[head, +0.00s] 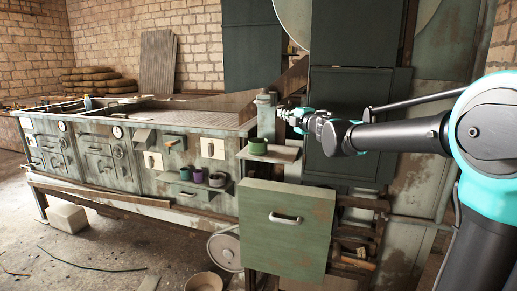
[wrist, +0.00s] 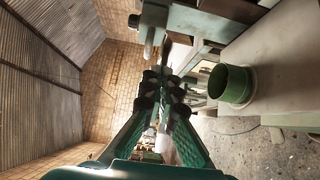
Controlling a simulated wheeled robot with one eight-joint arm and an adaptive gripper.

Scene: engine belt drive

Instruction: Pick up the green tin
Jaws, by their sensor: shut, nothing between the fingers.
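The green tin (head: 257,146) stands upright on a small pale shelf (head: 284,154) beside the machine, in the head view. It also shows in the wrist view (wrist: 232,84), at the right, looking sideways there, with its open end visible. My gripper (head: 283,113) is above and slightly to the right of the tin in the head view, apart from it. In the wrist view the fingers (wrist: 162,78) come together left of the tin, shut and empty.
A metal post (head: 266,118) rises right behind the tin, close to my gripper. On a lower ledge stand a purple tin (head: 198,176) and a dark tin (head: 217,180). A green cabinet (head: 285,245) with a handle is below the shelf. Dark panels (head: 350,95) stand behind my arm.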

